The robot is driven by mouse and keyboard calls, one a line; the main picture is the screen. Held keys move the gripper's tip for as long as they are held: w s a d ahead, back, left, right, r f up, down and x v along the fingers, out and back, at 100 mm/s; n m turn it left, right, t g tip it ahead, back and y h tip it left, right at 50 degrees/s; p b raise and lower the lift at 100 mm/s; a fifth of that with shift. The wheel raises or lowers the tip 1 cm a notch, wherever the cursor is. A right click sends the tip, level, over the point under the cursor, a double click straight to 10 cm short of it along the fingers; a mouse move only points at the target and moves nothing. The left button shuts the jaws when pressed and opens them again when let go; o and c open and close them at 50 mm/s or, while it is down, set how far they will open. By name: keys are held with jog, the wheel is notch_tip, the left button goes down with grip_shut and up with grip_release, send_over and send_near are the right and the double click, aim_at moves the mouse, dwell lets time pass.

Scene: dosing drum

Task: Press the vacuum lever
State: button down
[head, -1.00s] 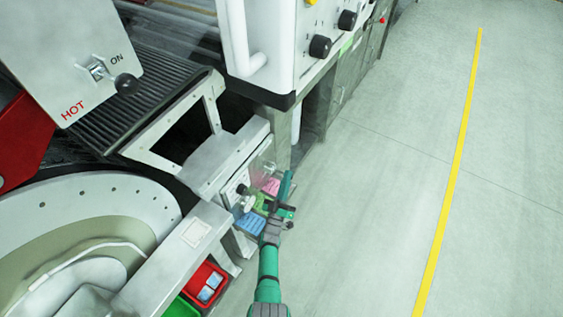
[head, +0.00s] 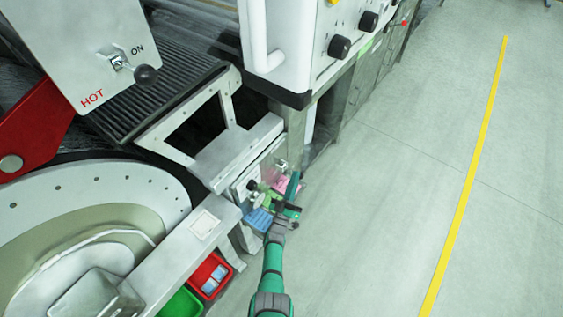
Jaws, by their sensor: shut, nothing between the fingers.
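A pale panel (head: 240,189) low on the machine's side carries a small black knob (head: 252,185) on a light fitting, with blue, green and pink patches beside it. I cannot tell whether this knob is the vacuum lever; no label for it is readable. My gripper (head: 270,201), at the end of my green and grey arm, is in front of this panel, close to the knob and partly covering the coloured patches. Its fingers are shut and hold nothing. Whether they touch the panel cannot be told.
Another lever with a black ball (head: 146,75) sits on a white plate marked HOT and ON. A white control box (head: 300,45) with black knobs overhangs beyond the panel. Red (head: 209,276) and green (head: 182,303) bins stand below. Floor to the right is clear, with a yellow line (head: 469,182).

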jog(key=v, duration=1)
jog(key=shift+s+a+f, duration=0.15)
jog(key=shift+s, duration=0.15)
jog(key=s+d+r+n+g+y, duration=0.1)
jog(key=s+d+y, duration=0.2)
jog(key=s, duration=0.8)
jog(key=s+d+n+g+y, duration=0.1)
jog(key=s+d+y, duration=0.25)
jog(key=s, duration=0.65)
jog(key=s+a+r+m+g, duration=0.2)
jog(key=s+a+r, duration=0.1)
jog(key=s+r, duration=0.6)
jog(key=s+a+r+m+g, duration=0.2)
jog(key=s+r, duration=0.8)
jog(key=r, duration=0.3)
jog(key=shift+a+r+m+g+y, duration=0.2)
jog(key=shift+a+m+g+y, duration=0.1)
jog(key=shift+a+g+y, duration=0.1)
